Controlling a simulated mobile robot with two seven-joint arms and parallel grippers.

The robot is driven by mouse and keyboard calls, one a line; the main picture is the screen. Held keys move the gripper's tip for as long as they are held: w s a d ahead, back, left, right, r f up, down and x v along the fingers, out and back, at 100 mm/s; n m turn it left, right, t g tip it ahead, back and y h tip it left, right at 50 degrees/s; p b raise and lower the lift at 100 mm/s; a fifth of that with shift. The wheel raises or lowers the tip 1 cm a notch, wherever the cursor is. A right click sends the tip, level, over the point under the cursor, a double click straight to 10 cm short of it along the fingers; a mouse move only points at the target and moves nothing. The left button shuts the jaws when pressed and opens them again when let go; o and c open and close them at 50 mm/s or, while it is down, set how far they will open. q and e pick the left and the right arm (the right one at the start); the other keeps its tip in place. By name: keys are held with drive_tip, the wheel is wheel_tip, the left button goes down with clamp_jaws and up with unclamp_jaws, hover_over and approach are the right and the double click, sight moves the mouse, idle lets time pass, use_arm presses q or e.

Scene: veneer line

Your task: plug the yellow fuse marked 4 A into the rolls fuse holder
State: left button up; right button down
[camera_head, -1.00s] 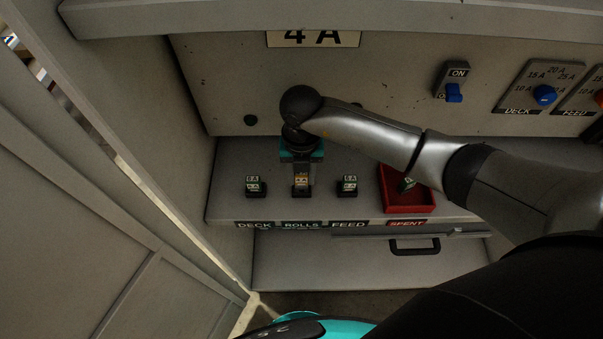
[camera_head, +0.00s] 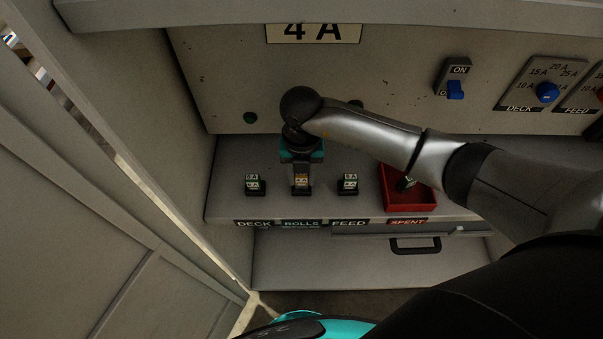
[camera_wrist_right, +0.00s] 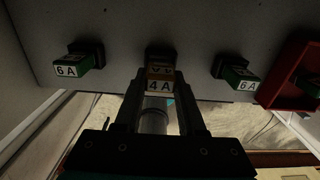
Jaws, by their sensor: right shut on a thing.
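The yellow-orange fuse marked 4 A (camera_head: 301,181) is upright at the rolls position, above the ROLLS label (camera_head: 301,224). In the right wrist view the fuse (camera_wrist_right: 160,84) lines up with the black rolls fuse holder (camera_wrist_right: 165,54) and meets it; how deep it sits I cannot tell. My right gripper (camera_head: 301,170) is shut on the fuse, and its two fingers (camera_wrist_right: 160,100) flank it in the wrist view. The gripper hides part of the holder. My left gripper is not in view.
Green fuses marked 6 A stand in the deck holder (camera_head: 255,185) and feed holder (camera_head: 348,184) on either side. A red spent tray (camera_head: 421,200) holds a green fuse. A 4 A sign (camera_head: 313,33) and a blue switch (camera_head: 455,89) are on the back panel. A drawer handle (camera_head: 415,246) is below.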

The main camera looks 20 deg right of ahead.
sight(302, 175)
drive_tip(key=shift+f+b, duration=0.75)
drive_tip(key=shift+f, duration=0.2)
drive_tip(key=shift+c, duration=2.1)
unclamp_jaws()
drive_tip(key=shift+r, duration=0.1)
wheel_tip(302, 175, up, 15)
